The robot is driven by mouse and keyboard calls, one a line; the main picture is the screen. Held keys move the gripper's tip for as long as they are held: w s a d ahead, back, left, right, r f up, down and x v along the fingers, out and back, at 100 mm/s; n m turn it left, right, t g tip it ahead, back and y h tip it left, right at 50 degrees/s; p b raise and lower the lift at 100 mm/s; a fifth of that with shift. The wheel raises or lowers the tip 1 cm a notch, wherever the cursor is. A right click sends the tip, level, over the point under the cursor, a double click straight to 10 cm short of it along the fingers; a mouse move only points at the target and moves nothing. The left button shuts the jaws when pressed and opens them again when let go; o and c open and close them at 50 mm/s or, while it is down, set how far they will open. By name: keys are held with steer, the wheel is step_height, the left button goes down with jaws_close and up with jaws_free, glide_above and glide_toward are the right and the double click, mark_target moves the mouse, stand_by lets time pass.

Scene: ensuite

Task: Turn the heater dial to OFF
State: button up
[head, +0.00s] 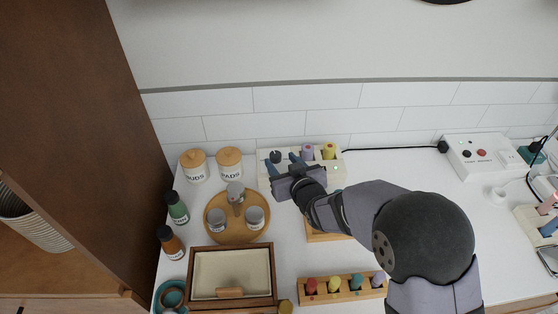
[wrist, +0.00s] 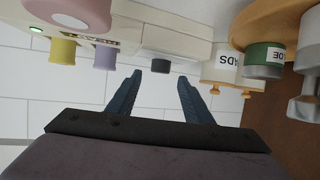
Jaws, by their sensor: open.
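A cream box (head: 264,167) stands against the tiled wall at the back of the counter. It carries a dark round knob (head: 276,156), which looks like the heater dial, beside a purple knob (head: 307,152) and a yellow knob (head: 329,151). My gripper (head: 284,162) is open and empty in front of the box, with its blue fingers pointing at the dark knob. In the wrist view the dark knob (wrist: 160,66) lies just beyond and between the fingertips (wrist: 160,79); I cannot tell if they touch it. The dial's setting is not readable.
Lidded jars (head: 228,163) and a round wooden tray (head: 214,228) stand left of my gripper. A wooden-framed tray (head: 262,300) and a rack of coloured pegs (head: 345,295) are in front. A white box with buttons (head: 465,174) is at right.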

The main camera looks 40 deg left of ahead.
steer(key=shift+b+v, duration=0.3)
steer(key=shift+v, duration=1.25)
